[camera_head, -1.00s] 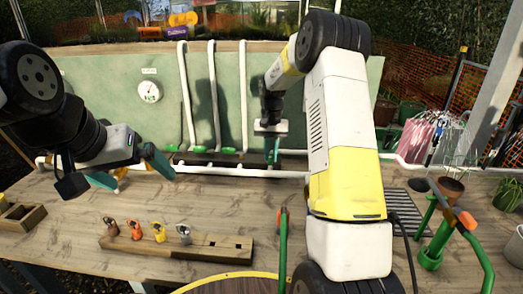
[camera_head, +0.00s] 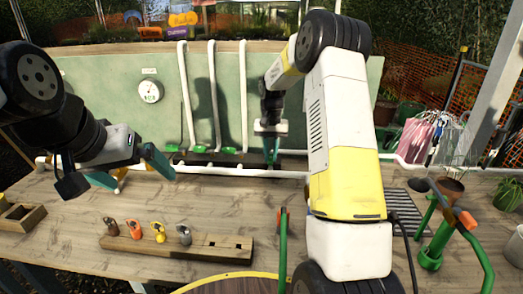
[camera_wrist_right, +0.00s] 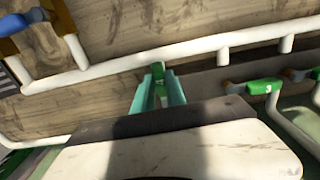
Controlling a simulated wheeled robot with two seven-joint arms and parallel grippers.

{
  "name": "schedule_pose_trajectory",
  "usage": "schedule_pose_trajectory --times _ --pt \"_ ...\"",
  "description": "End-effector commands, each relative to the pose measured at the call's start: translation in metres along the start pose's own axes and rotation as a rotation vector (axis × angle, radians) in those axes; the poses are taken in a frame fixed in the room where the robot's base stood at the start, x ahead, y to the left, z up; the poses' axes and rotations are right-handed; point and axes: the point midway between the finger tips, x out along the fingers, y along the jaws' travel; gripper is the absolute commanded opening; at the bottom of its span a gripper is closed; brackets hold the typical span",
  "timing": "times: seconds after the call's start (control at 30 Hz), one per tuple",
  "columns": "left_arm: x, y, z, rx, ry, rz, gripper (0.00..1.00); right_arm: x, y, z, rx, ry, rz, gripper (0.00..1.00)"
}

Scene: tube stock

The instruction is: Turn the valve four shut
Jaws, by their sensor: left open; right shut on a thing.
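My right gripper (camera_head: 270,152) is at the right end of the row of valves at the foot of the green panel. In the right wrist view its teal fingers (camera_wrist_right: 158,92) are shut on a small green valve handle (camera_wrist_right: 158,68), whose number I cannot read. Beside it is a green handle marked 3 (camera_wrist_right: 263,86). The held valve's body is mostly hidden by my gripper. My left gripper (camera_head: 130,172) is open and empty over the left side of the bench.
A white pipe (camera_head: 240,172) runs low along the back of the bench. A gauge (camera_head: 150,91) is on the panel. A wooden rack (camera_head: 205,247) holds lock-like pieces in several colours. A green stand (camera_head: 432,256) with orange parts is at right.

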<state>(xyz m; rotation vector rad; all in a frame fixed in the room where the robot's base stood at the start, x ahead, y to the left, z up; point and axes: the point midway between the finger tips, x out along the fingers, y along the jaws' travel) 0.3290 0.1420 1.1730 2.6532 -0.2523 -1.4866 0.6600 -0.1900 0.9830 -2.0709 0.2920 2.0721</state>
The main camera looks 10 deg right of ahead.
Motion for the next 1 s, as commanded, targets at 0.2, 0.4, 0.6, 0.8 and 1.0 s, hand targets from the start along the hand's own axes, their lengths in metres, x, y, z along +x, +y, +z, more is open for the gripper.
schedule_pose_trajectory --times 0.2,0.4,0.6,0.8,1.0 --pt "0.000 0.000 0.000 0.000 0.000 0.000 0.98 -0.001 0.000 -0.001 0.001 0.002 0.000 0.00" --pt "0.000 0.000 0.000 0.000 0.000 0.000 0.98 -0.001 -0.002 -0.001 0.026 0.003 0.000 0.00" --pt "0.000 0.000 0.000 0.000 0.000 0.000 0.98 -0.001 -0.007 -0.001 0.118 0.003 0.000 0.00" --pt "0.000 0.000 0.000 0.000 0.000 0.000 0.98 -0.001 -0.015 -0.003 0.278 0.003 0.000 0.00" --pt "0.000 0.000 0.000 0.000 0.000 0.000 0.98 -0.001 -0.023 -0.006 0.468 0.004 -0.001 0.00"
